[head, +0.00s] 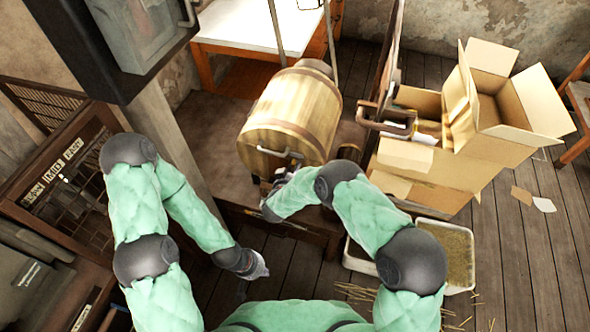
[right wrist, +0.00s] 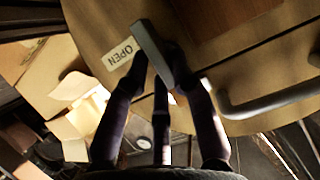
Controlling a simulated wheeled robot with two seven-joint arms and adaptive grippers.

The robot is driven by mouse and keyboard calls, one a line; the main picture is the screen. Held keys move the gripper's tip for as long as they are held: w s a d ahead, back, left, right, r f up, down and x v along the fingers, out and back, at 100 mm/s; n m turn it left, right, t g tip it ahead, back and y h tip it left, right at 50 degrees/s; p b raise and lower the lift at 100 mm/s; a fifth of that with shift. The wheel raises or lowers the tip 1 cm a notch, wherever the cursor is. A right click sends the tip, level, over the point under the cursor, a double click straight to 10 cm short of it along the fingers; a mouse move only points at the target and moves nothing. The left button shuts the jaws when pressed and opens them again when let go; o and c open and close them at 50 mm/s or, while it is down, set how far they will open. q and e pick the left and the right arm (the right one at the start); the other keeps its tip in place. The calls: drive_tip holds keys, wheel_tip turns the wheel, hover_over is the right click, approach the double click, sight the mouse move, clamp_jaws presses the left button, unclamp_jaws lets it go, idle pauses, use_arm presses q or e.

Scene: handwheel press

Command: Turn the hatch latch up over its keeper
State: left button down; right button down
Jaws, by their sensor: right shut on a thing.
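The hatch (right wrist: 95,22) is the round wooden end of a barrel-shaped body (head: 292,110) in the head view. The latch (right wrist: 150,45) is a grey bar slanting beside the label. My right gripper (right wrist: 165,76) is shut on the latch, its dark fingers around the lower part. In the head view my right gripper (head: 268,180) is at the hatch's lower edge, and the latch is too small to tell. I cannot make out the keeper. My left gripper (head: 258,270) hangs low, away from the hatch; its jaws are unclear.
A grey curved handle (right wrist: 268,104) is fixed to the hatch, right of my right gripper in the wrist view. Open cardboard boxes (head: 440,165) stand right of the barrel. A straw-filled tray (head: 450,250) is on the floor. A dark cabinet (head: 120,40) hangs at upper left.

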drive_tip(key=shift+s+a+f+n, duration=0.15)
drive_tip(key=shift+a+f+n, duration=0.1)
drive_tip(key=shift+a+n, duration=0.1)
drive_tip(key=c, duration=1.1)
unclamp_jaws()
drive_tip(key=shift+f, duration=0.1)
drive_tip(key=shift+c, duration=0.2)
drive_tip(key=shift+a, duration=0.1)
drive_tip(key=shift+w, duration=0.2)
drive_tip(key=shift+r, duration=0.2)
drive_tip(key=v, duration=1.2)
